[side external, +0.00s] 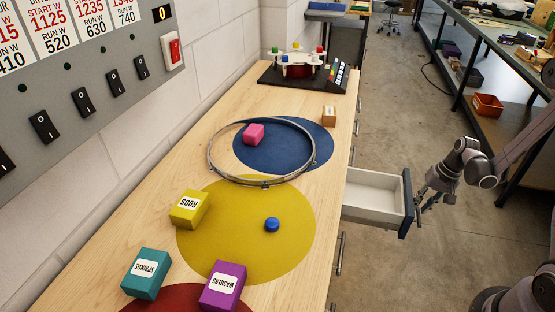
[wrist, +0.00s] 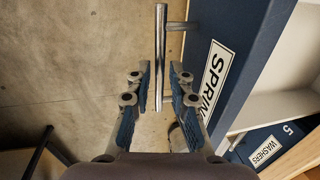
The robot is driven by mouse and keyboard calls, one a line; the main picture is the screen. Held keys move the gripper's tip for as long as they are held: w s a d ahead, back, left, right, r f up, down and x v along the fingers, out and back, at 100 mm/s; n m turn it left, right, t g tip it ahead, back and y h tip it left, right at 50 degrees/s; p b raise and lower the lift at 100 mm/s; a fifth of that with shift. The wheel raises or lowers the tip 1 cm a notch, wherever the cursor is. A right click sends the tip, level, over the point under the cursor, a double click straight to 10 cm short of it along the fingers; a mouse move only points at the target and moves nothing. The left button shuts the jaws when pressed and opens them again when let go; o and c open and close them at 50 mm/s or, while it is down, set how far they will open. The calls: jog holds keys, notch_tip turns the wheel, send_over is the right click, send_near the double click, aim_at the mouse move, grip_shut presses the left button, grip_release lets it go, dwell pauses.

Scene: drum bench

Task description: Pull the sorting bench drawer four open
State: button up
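In the side external view one bench drawer (side external: 372,191) stands pulled out to the right, its pale inside empty. Its dark blue front, with a partly cut-off "SPRIN" label (wrist: 215,75), fills the right of the wrist view. The drawer's metal bar handle (wrist: 160,45) runs lengthwise between the fingers of my gripper (wrist: 160,72). A small gap shows on each side of the bar, so the fingers are open around or just behind it; exact depth is unclear. In the side external view my gripper (side external: 424,204) is at the drawer front, its fingers small and partly hidden.
A front labelled "5 WASHERS" (wrist: 270,146) is beside the open drawer. On the bench (side external: 150,225) are a metal hoop (side external: 212,163), a yellow block (side external: 189,209), a teal block (side external: 146,273) and a purple block (side external: 223,287). Clear floor (side external: 395,275) lies around the drawer.

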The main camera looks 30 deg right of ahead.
notch_tip(320, 180, up, 12)
jog(key=s+d, duration=0.1)
jog(key=shift+s+d, duration=0.35)
dwell(0.4)
jog(key=shift+f, duration=0.1)
jog(key=s+a+r+n+t, duration=0.1)
jog(key=a+r+n, duration=0.3)
jog(key=a, duration=0.7)
jog(key=s+a+r+n+t+h, duration=0.1)
jog(key=s+a+r+n+t, duration=0.1)
jog(key=a+r+n+t, duration=0.2)
jog(key=a+r+n, duration=0.1)
jog(key=a+r, duration=0.2)
jog(key=a, duration=0.5)
jog(key=shift+r+t+h, duration=0.3)
jog(key=shift+r, duration=0.1)
